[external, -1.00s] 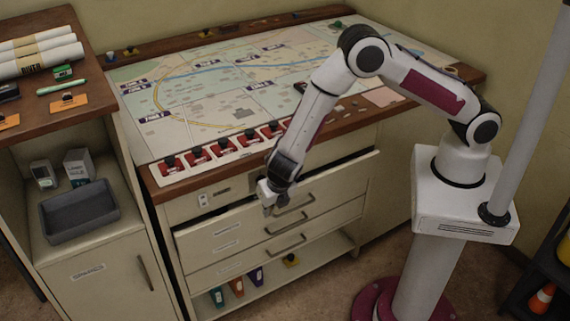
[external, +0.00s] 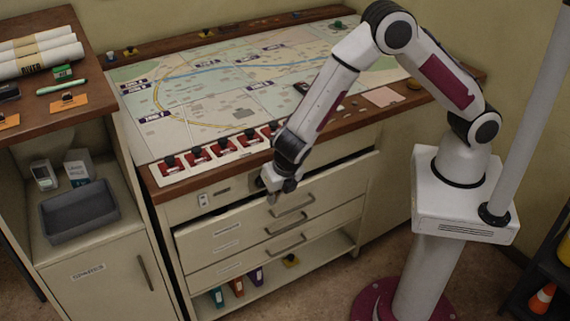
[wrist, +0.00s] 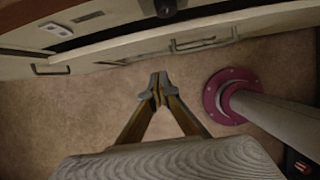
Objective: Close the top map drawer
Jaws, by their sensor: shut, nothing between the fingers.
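The top map drawer (external: 335,186) of the cream cabinet is pulled out a little, with a dark gap above its front. Its bar handle (external: 291,207) faces the room. The drawer front (wrist: 140,48) and the handle (wrist: 203,44) also show along the top of the wrist view. My gripper (external: 273,193) is at the upper edge of the drawer front, just above and left of the handle. Whether it touches the drawer I cannot tell. In the wrist view the fingertips (wrist: 157,90) are together and empty, apart from the handle in the picture.
A second drawer (external: 285,240) sits below, over an open shelf with coloured binders (external: 237,287). The map table (external: 215,85) with red switches (external: 198,155) overhangs the drawers. A side cabinet (external: 103,275) stands at left. The floor in front shows clear in the wrist view.

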